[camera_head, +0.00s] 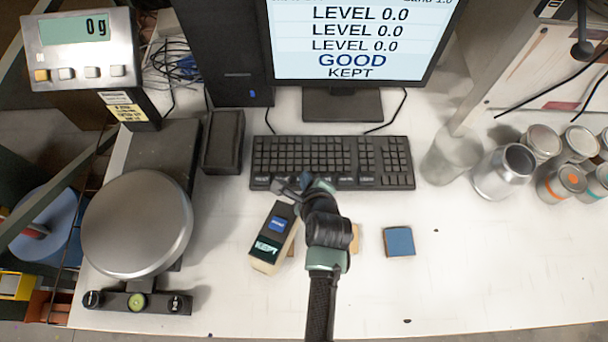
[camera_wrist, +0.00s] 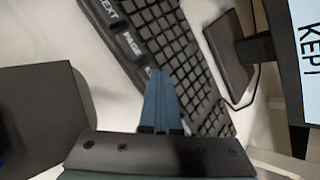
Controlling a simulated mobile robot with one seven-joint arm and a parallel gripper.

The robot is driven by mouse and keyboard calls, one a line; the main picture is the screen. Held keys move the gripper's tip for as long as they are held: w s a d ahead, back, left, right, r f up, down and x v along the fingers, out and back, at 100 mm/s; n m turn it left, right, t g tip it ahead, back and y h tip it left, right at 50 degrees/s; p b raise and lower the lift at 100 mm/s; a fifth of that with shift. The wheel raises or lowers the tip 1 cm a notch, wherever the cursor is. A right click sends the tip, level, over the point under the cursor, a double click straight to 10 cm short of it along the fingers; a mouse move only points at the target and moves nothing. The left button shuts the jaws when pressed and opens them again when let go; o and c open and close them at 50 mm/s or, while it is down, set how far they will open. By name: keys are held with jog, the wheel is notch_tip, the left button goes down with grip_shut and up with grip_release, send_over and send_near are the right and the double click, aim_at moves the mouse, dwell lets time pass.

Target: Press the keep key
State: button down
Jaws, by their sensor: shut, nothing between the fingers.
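The black keyboard (camera_head: 330,157) lies in front of the monitor. In the wrist view, it (camera_wrist: 178,50) has large white-lettered keys along one edge: a NEXT key (camera_wrist: 113,8) and a PAGE key (camera_wrist: 130,43). No key reading KEEP is legible; the key area just past PAGE is partly hidden by my fingertips. My gripper (camera_head: 305,180) is at the keyboard's front edge, left of its middle. In the wrist view its blue fingers (camera_wrist: 159,74) are together, empty, with tips over that edge; I cannot tell whether they touch. The monitor (camera_head: 350,40) reads LEVEL 0.0 on several lines, GOOD and KEPT.
A scale with a round pan (camera_head: 137,225) and a 0 g display (camera_head: 73,30) stands left. Several cans (camera_head: 505,170) stand right.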

jog(key=shift+r+p, duration=0.35)
jog(key=shift+r, duration=0.1)
jog(key=shift+r, duration=0.25)
notch_tip(320, 180, up, 5)
jog(key=p, duration=0.5)
jog(key=shift+f, duration=0.15)
jog(key=shift+d, duration=0.1)
dwell(0.4)
